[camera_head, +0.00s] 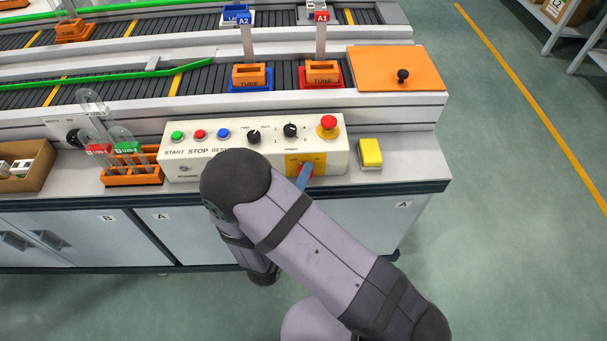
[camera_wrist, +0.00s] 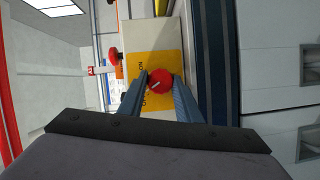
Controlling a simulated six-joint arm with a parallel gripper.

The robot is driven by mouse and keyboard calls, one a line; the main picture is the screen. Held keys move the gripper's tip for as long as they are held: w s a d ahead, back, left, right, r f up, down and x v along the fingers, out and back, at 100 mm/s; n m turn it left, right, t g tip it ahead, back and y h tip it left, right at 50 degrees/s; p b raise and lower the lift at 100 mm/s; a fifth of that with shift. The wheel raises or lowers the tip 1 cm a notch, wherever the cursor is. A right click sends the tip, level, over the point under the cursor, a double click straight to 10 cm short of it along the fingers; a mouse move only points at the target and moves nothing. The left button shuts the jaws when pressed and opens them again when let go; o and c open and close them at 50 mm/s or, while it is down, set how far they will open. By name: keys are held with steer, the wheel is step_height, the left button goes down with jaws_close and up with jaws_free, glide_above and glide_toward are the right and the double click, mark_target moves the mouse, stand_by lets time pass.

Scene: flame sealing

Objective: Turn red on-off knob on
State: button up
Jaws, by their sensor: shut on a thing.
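The red on-off knob (camera_wrist: 159,80) sits on a yellow plate (camera_wrist: 171,54) in the wrist view, with a pale line across its face that runs aslant. The same yellow plate (camera_head: 292,160) is at the lower right of the white control panel (camera_head: 218,161) in the head view. My gripper (camera_wrist: 160,82) has its two blue fingers on either side of the knob, shut on it. In the head view my gripper (camera_head: 305,175) shows as a small blue piece at the plate, and the knob is mostly hidden there.
A red emergency button (camera_head: 328,123) stands above the plate. Black knobs and START, STOP and RESET buttons are on the panel. A yellow block (camera_head: 370,153) lies to the right. An orange rack (camera_head: 133,176) with tubes stands left. My arm covers the panel's lower front.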

mark_target(307, 151)
steer(key=shift+d+r+m+g+y+p, duration=0.1)
steer(key=shift+m+g+y+p, duration=0.25)
steer(key=shift+m+y+p, duration=1)
steer(key=shift+d+r+m+g+y+b, duration=0.15)
steer(key=shift+m+g+y, duration=0.45)
steer(key=shift+m, duration=1.8)
steer(key=shift+d+r+m+g+y+p, duration=0.15)
steer(key=shift+m+y+p, duration=0.55)
steer(key=shift+m+y, duration=0.85)
steer(key=shift+f+m+h, duration=0.1)
steer(key=shift+m+h, duration=0.2)
steer(key=shift+m, duration=0.1)
steer(key=o, duration=1.1)
steer(key=shift+c, duration=0.2)
step_height(307, 151, up, 10)
steer(key=p, duration=1)
